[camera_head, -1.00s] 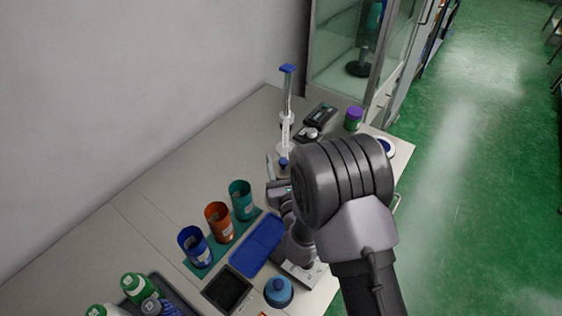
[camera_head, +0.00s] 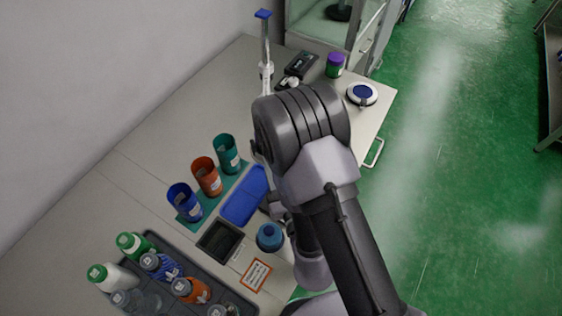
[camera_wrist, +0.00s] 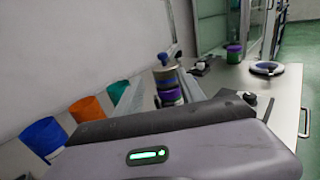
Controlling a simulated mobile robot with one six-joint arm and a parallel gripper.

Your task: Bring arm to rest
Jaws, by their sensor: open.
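My gripper (camera_head: 258,150) is mostly hidden behind my dark arm joint in the head view, over the white bench. In the wrist view my gripper (camera_wrist: 198,90) is open, its grey body with a green light filling the bottom. A small stacked thing with a blue knob and purple bands (camera_wrist: 167,84) shows beyond the gripper body, near the left finger. I cannot tell its distance from the finger, and nothing is clearly held. The arm is bent over the bench's right part.
Blue (camera_head: 184,203), orange (camera_head: 207,177) and teal (camera_head: 227,153) cups stand at the left. A blue tray (camera_head: 243,197) lies beside them. A bottle rack (camera_head: 215,280) is in front. A blue-topped upright tool (camera_head: 265,50), a purple-lidded jar (camera_head: 335,65) and a round device (camera_head: 362,93) stand farther back.

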